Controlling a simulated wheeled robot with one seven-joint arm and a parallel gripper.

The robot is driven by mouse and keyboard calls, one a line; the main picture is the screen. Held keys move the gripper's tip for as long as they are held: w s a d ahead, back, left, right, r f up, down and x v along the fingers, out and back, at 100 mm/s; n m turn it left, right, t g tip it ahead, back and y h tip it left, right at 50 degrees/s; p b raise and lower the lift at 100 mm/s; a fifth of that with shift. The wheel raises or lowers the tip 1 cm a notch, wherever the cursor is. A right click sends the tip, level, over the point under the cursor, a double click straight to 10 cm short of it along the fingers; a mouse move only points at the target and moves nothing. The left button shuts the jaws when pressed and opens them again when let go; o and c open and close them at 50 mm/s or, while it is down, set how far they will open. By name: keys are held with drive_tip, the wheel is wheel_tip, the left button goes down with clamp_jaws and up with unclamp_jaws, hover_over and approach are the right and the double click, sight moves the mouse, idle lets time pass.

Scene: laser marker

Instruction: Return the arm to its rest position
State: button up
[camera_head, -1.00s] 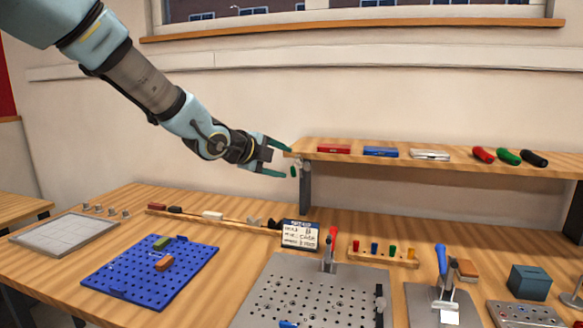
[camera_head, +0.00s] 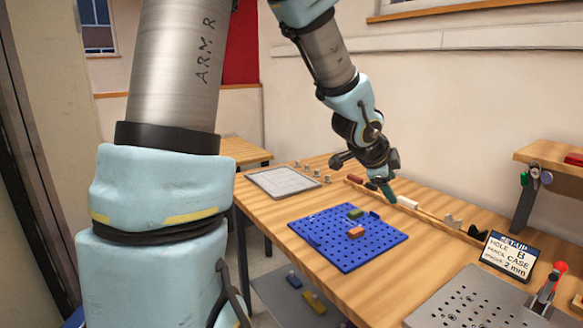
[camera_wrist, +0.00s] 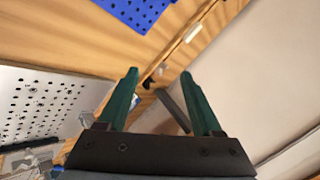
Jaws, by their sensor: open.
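My gripper (camera_head: 386,188) is in the air over the back of the workbench, near the wooden rail along the wall. In the wrist view my gripper (camera_wrist: 160,95) shows two green fingers spread apart with nothing between them. My arm comes down from the top of the head view, bent at the elbow. The wooden rail (camera_head: 430,212) with a white block (camera_head: 407,202) lies behind and below the fingers.
A blue pegboard (camera_head: 345,250) with a green block (camera_head: 356,213) and an orange block (camera_head: 355,232) lies on the bench. A grey tray (camera_head: 283,181) is at left. A set-up card (camera_head: 508,256), a metal plate (camera_head: 470,305) and a raised shelf (camera_head: 550,160) are at right.

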drive_tip(key=a+f+n+y, duration=0.4)
drive_tip(key=a+n, duration=0.3)
drive_tip(key=a, duration=0.6)
drive_tip(key=s+a+f+n+g+y, duration=0.1)
drive_tip(key=s+a+n+g, duration=0.1)
drive_tip(key=s+a+n, duration=0.3)
drive_tip(key=s+a+f+n+g+y, duration=0.1)
drive_tip(key=s+a+f+n+g, duration=0.1)
drive_tip(key=s+a+n, duration=0.3)
drive_tip(key=a+n, duration=0.3)
drive_tip(key=a, duration=0.4)
drive_tip(key=shift+s+f+n, duration=0.2)
drive_tip(key=shift+s+n, duration=0.2)
